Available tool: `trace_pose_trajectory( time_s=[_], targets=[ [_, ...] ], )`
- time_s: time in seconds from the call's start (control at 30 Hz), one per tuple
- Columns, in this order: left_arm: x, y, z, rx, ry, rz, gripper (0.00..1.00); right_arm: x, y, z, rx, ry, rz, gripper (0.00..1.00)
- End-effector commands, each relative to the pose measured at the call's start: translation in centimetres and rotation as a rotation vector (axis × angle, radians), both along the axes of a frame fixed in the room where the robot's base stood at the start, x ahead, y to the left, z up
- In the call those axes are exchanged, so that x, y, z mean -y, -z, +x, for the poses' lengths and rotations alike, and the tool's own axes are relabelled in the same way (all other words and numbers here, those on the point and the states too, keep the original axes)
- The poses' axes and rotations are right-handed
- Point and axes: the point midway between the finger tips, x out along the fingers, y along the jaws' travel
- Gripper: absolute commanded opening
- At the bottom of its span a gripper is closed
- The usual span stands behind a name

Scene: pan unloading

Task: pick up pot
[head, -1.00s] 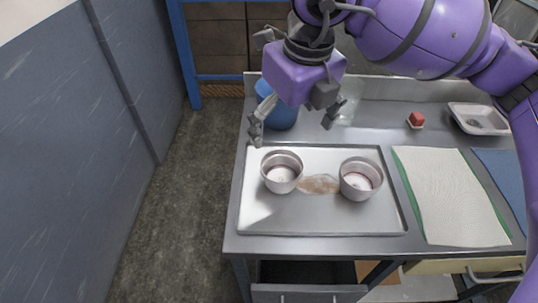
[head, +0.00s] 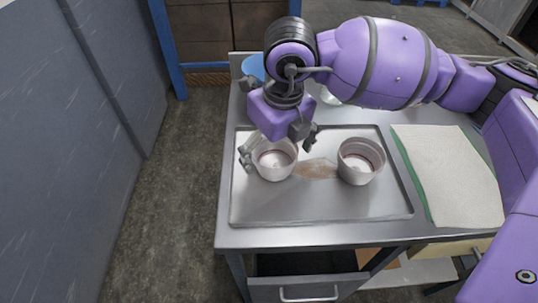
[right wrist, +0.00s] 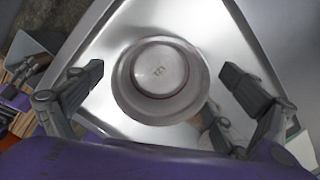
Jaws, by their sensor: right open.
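Two small light metal pots stand upright on a metal tray (head: 300,208). The left pot (head: 275,163) is at the tray's left and is partly hidden by my right gripper. The right pot (head: 361,163) stands apart from it, clear of the gripper. My right gripper (head: 278,150) is open over the left pot. In the right wrist view the left pot (right wrist: 160,80) sits between the two spread fingers (right wrist: 164,86), with a gap on each side. My left gripper is not in view.
A brown stain (head: 317,169) lies on the tray between the pots. A pale cloth with a green edge (head: 446,175) lies right of the tray. A blue container (head: 254,68) stands behind my right gripper. An open drawer (head: 308,287) hangs below the table's front.

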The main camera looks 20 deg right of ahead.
Motion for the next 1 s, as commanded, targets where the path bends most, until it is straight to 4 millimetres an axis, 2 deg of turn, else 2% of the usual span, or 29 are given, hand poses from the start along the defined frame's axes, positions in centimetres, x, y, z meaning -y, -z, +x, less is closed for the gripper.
trace_pose_trajectory(
  time_s=[0.2, 0.6, 1.0],
  targets=[
    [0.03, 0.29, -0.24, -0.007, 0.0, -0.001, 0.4, 0.0, 0.08, -0.02, -0.001, 0.0, 0.0, 0.94],
    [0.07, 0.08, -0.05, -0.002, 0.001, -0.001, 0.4, -0.02, 0.06, -0.05, -0.001, 0.0, 0.001, 0.43],
    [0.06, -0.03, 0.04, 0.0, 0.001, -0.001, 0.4, -0.04, -0.24, -0.01, 0.0, 0.0, 0.001, 0.42]
  ],
)
